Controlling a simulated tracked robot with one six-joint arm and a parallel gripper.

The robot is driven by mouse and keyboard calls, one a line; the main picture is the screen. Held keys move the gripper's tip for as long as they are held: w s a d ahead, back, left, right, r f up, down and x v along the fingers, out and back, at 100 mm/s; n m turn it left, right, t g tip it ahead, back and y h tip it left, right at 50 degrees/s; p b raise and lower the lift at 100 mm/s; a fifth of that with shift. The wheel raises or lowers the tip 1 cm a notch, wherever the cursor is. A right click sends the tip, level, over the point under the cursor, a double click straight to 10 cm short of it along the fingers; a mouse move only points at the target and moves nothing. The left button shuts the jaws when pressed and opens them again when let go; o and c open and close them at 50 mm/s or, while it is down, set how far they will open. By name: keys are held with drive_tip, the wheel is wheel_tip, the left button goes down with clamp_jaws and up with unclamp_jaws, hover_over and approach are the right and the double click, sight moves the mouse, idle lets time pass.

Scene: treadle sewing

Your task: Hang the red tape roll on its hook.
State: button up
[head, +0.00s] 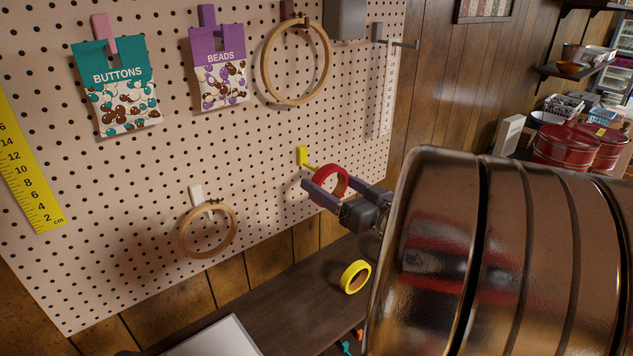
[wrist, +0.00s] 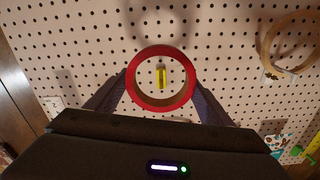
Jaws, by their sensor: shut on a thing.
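The red tape roll (head: 344,176) is held between the two fingers of my gripper (head: 329,186), close in front of the pegboard. In the wrist view the roll (wrist: 161,104) faces the board, with a finger at each side. A yellow hook (head: 303,156) is fixed to the board, and its peg points out toward the roll's upper left edge. In the wrist view the yellow hook (wrist: 161,77) shows through the roll's opening, near its middle. I cannot tell whether the peg's tip is inside the opening.
A wooden hoop (head: 183,234) hangs on a white hook to the lower left. Another hoop (head: 267,70), a beads packet (head: 219,82) and a buttons packet (head: 122,105) hang higher. A yellow tape roll (head: 346,277) stands on the dark bench (head: 290,310) below. The board around the yellow hook is clear.

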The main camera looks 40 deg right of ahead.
sight(312, 170)
drive_tip(key=shift+w+f, duration=0.1)
drive_tip(key=shift+w, duration=3.2)
drive_tip(key=shift+f, duration=0.8)
drive_tip(key=o, duration=1.1)
drive_tip(key=shift+s, duration=0.1)
drive_tip(key=shift+s+d, duration=0.1)
drive_tip(key=shift+s, duration=6.7)
drive_tip(key=shift+w+f, duration=0.1)
